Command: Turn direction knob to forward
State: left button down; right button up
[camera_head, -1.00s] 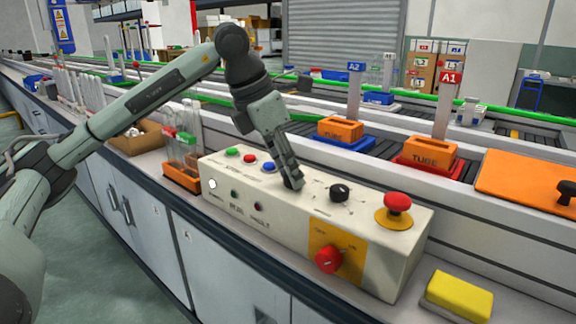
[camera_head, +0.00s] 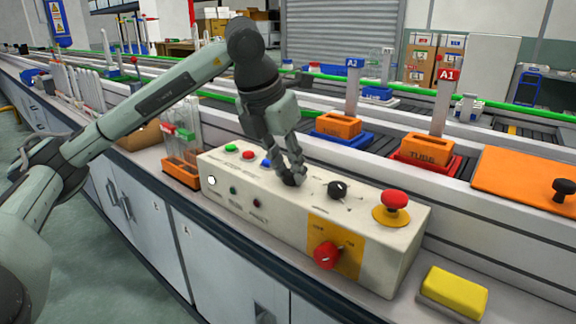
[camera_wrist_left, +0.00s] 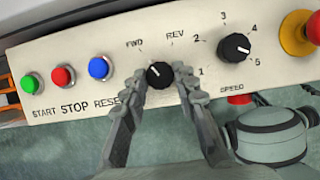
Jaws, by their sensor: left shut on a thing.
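The black direction knob (camera_wrist_left: 158,73) is on top of the cream control panel (camera_wrist_left: 60,100), between the printed FWD on the left and REV on the right. Its white mark points up and left, toward FWD. My left gripper (camera_wrist_left: 160,88) is shut on the knob, with one finger on each side of it. In the head view my left gripper (camera_head: 292,174) reaches down onto the panel's top, and the dark knob (camera_head: 289,181) shows partly below the fingers. My right gripper is not in view.
The black speed knob (camera_wrist_left: 234,47) is close on the right. The green, red and blue buttons (camera_wrist_left: 99,68) are on the left. A red emergency button (camera_head: 395,199) and a red switch (camera_head: 326,255) are further along the panel. A tube rack (camera_head: 182,172) stands left of it.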

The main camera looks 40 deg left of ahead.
pick_arm(q)
jog(key=c, duration=1.2)
grip_release()
jog(key=v, duration=1.2)
jog(key=shift+r, duration=0.1)
